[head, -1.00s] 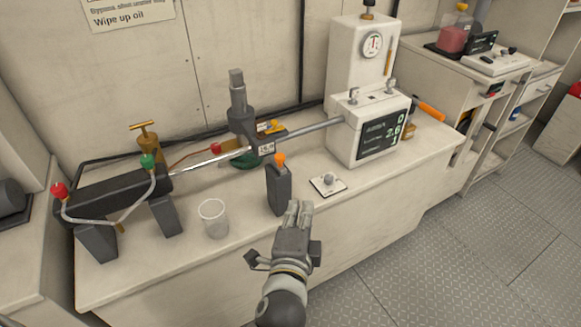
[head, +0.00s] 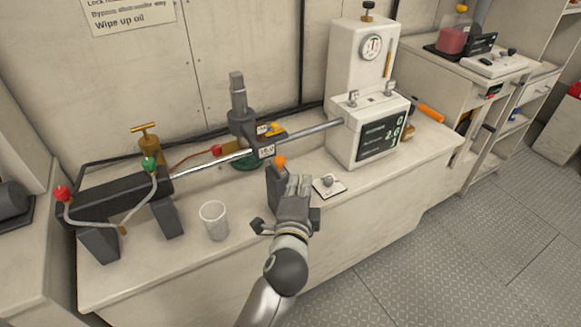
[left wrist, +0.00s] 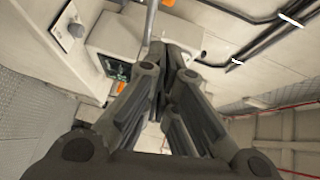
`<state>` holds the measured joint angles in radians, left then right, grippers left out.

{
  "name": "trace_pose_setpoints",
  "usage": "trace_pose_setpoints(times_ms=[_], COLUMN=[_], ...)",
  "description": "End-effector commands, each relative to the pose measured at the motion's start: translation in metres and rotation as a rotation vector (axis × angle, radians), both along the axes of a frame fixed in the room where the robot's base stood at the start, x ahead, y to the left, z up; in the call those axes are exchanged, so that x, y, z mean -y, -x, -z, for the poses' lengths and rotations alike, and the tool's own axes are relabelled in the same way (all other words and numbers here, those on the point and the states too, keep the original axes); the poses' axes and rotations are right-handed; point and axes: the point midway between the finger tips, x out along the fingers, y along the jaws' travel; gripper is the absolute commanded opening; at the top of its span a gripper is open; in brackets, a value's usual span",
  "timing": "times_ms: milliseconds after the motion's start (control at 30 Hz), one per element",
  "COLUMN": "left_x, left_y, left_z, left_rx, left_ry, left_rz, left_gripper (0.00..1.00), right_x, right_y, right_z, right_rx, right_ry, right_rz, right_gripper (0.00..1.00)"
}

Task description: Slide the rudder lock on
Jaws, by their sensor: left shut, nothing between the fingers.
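A steel rod (head: 205,161) runs across the bench from a black frame (head: 110,196) to a white cabinet with a screen (head: 378,143). A dark tiller piece (head: 239,108) stands at the rod's middle, with a small yellow-orange part (head: 273,129) and a number label beside it. I cannot tell for sure which part is the rudder lock. A dark upright block with an orange knob (head: 280,160) stands on the bench. My left gripper (head: 298,184) is shut and empty, in front of this block and partly hiding it. Its shut fingers (left wrist: 170,60) fill the left wrist view. My right gripper is not seen.
A clear cup (head: 214,220) stands on the bench left of my gripper. A small plate with a knob (head: 328,186) lies just right of it. A brass valve (head: 147,140) stands at the back left. The bench's front right is clear.

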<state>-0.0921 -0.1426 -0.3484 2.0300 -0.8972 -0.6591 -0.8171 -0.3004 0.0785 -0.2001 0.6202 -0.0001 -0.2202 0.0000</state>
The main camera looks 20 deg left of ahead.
Motion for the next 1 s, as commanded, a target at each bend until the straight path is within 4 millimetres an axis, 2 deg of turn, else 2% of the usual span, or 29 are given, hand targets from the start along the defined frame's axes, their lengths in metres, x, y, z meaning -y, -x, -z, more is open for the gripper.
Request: trace_pose_setpoints(times_ms=[100,300,500,833,1000], left_x=[-0.004,-0.027,-0.035,-0.036,-0.050], left_y=[-0.025,-0.041,-0.047,-0.048,-0.062], left_z=[0.000,0.005,0.008,0.008,0.006], left_rx=[0.002,0.001,0.000,0.000,0.000], left_ry=[-0.001,-0.003,0.001,0.000,-0.004], left_rz=[0.000,0.000,0.001,0.001,0.000], left_gripper=[0.00,0.00,0.00,0.00,0.00], right_x=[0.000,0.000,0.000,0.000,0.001], right_y=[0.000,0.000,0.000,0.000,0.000], right_z=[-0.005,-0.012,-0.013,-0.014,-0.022], right_rx=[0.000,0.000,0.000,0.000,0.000], right_ry=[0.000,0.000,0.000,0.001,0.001], right_rz=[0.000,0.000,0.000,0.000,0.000], right_gripper=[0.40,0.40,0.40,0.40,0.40])
